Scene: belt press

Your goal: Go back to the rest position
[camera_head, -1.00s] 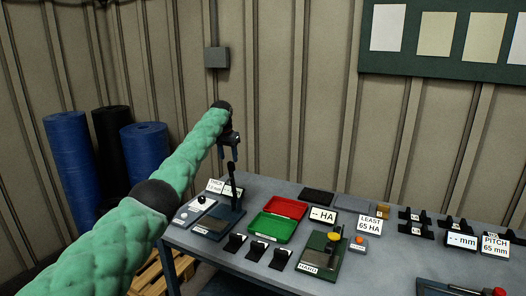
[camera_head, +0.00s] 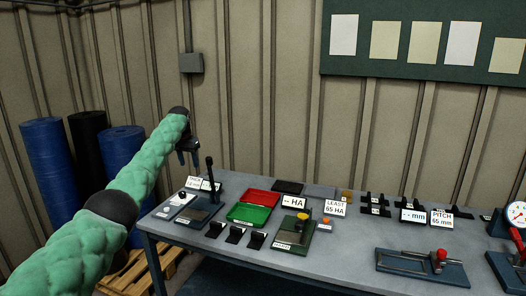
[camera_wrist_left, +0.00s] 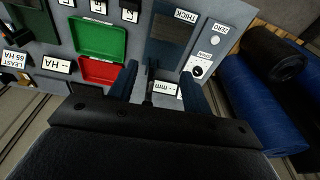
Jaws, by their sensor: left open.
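My left arm comes in from the left in the head view. Its gripper (camera_head: 187,156) points down with its jaws apart and empty, above the table's back left part and apart from the thickness gauge (camera_head: 200,214) with its black upright lever. In the left wrist view the blue fingers of this gripper (camera_wrist_left: 158,88) are spread, with the gauge's lever and a "mm" display showing between them from above. My right gripper is not in view.
The grey table (camera_head: 330,262) holds a green tray (camera_head: 249,214), a red tray (camera_head: 261,197), a hardness tester (camera_head: 296,232) and several black clips. A red-handled device (camera_head: 424,262) lies at right. Blue rolls (camera_head: 50,160) stand at left. A sample board (camera_head: 420,73) hangs behind.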

